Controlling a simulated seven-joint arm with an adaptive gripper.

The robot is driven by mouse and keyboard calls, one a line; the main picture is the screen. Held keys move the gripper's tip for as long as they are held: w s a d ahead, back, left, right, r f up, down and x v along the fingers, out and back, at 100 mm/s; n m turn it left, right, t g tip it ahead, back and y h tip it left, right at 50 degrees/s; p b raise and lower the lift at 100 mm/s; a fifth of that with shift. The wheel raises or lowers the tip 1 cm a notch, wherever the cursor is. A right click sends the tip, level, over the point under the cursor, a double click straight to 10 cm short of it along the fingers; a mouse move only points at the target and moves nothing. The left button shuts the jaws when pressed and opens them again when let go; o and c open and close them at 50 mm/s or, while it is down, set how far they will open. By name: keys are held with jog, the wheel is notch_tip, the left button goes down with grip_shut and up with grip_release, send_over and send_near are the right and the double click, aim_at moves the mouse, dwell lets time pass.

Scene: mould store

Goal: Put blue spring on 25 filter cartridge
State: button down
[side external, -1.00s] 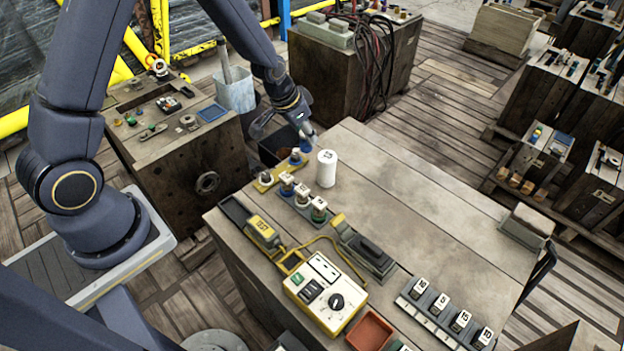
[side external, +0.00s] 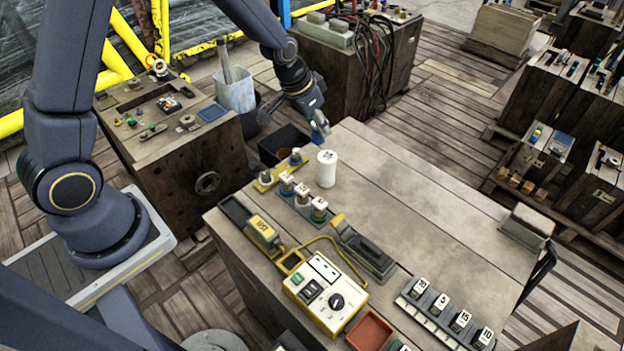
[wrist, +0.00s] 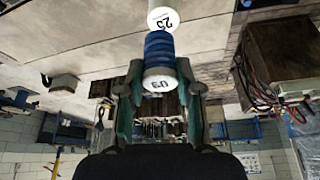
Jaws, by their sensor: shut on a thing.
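My gripper (side external: 319,128) is shut on the blue spring, which shows between its fingers in the wrist view (wrist: 160,48). A white end face with a dark number, seemingly 60, is at the near end of the spring. The white 25 filter cartridge (side external: 326,170) stands upright on the wooden bench. In the side external view the gripper is above and slightly left of the cartridge, apart from it. In the wrist view the cartridge's round top marked 25 (wrist: 163,19) lies just beyond the spring.
A yellow holder (side external: 263,184) and a grey rack with several coloured pieces (side external: 302,196) stand left of the cartridge. A yellow-cased box (side external: 320,288) and a grey block (side external: 365,252) are nearer. The bench right of the cartridge (side external: 420,190) is clear.

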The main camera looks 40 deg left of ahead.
jog(key=w+f, duration=0.1)
jog(key=f, duration=0.1)
jog(key=w+f, duration=0.2)
jog(key=shift+w, duration=0.1)
jog(key=shift+w+d+f, duration=0.1)
jog(key=shift+w+f, duration=0.05)
jog(key=shift+f, duration=1.45)
jog(key=c, duration=0.8)
grip_release()
jog(key=shift+f, duration=0.15)
jog(key=shift+o, duration=0.2)
jog(key=v, duration=1.6)
jog(key=s+r+n, duration=0.1)
jog(key=s+r, duration=0.3)
jog(key=s, duration=0.3)
jog(key=s+a+r+t, duration=0.1)
jog(key=s+r, duration=0.3)
jog(key=s, duration=0.4)
jog(key=s+r+n+y, duration=0.1)
jog(key=s+r, duration=0.3)
jog(key=s, duration=0.4)
jog(key=shift+a+r+n, duration=0.3)
